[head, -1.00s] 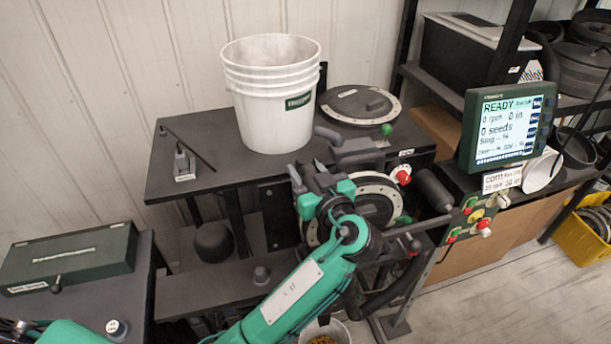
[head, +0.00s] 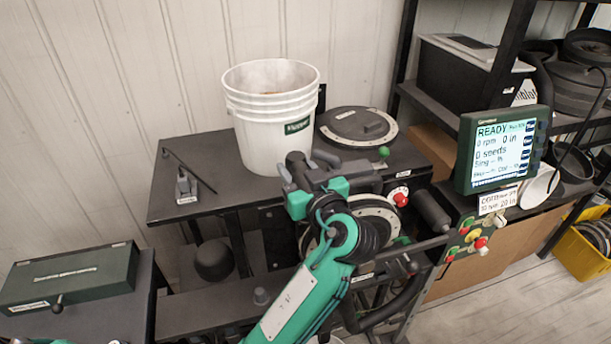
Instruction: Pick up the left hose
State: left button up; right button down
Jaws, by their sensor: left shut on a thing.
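My left gripper (head: 302,177) is raised in front of the seed meter, with its green arm coming up from the bottom of the picture. It is shut on a dark, rounded hose end (head: 297,158) that shows between and above its fingers. I take this as the left hose; most of it is hidden by the gripper. Another dark tube piece (head: 326,158) lies just behind, at the front edge of the table. The round meter housing (head: 380,222) with a pale rim sits to the right, partly hidden by my wrist. My right gripper is not in view.
A white bucket (head: 268,140) and a round lid (head: 357,125) stand on the dark table (head: 185,208) behind the gripper. A monitor reading READY (head: 502,150) stands at the right. A green box (head: 70,280) is at lower left. A yellow crate (head: 570,255) is far right.

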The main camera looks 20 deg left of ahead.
pick_arm(q)
jog(key=s+a+b, duration=0.1)
jog(key=s+a, duration=0.8)
jog(key=a, duration=0.4)
jog(key=shift+s+a+r+p, duration=0.1)
jog(key=shift+a+r+p, duration=0.05)
jog(key=shift+r+p, duration=1.15)
jog(key=shift+a+r+p, duration=0.15)
jog(key=shift+r+p, duration=0.6)
jog(key=shift+r, duration=0.9)
